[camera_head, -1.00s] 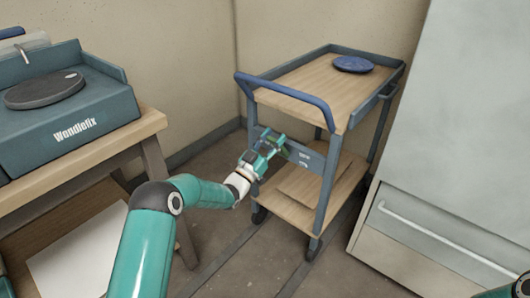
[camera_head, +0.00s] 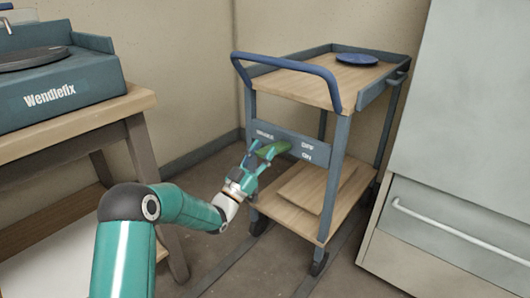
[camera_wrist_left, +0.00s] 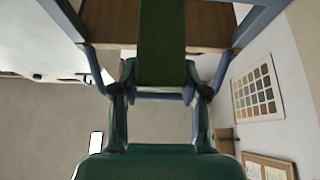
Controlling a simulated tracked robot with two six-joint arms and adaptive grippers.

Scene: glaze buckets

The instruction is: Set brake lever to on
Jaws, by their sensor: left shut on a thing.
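The green brake lever (camera_head: 276,148) is on the blue-grey panel (camera_head: 296,150) at the near end of a trolley. The panel carries the words BRAKE, OFF and ON. The lever's right end lies close to the OFF label, which is above ON. My left gripper (camera_head: 254,160) is shut on the lever from the near left side and hides part of it. In the left wrist view, a dark green bar (camera_wrist_left: 162,40), apparently the lever, runs between the two fingers (camera_wrist_left: 160,98). My right gripper is out of view.
The trolley has a blue push handle (camera_head: 290,66) above the panel and a blue disc (camera_head: 357,59) on top. A wooden bench (camera_head: 75,120) with a Wendlefix machine (camera_head: 70,90) stands left. A grey cabinet (camera_head: 460,130) stands right.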

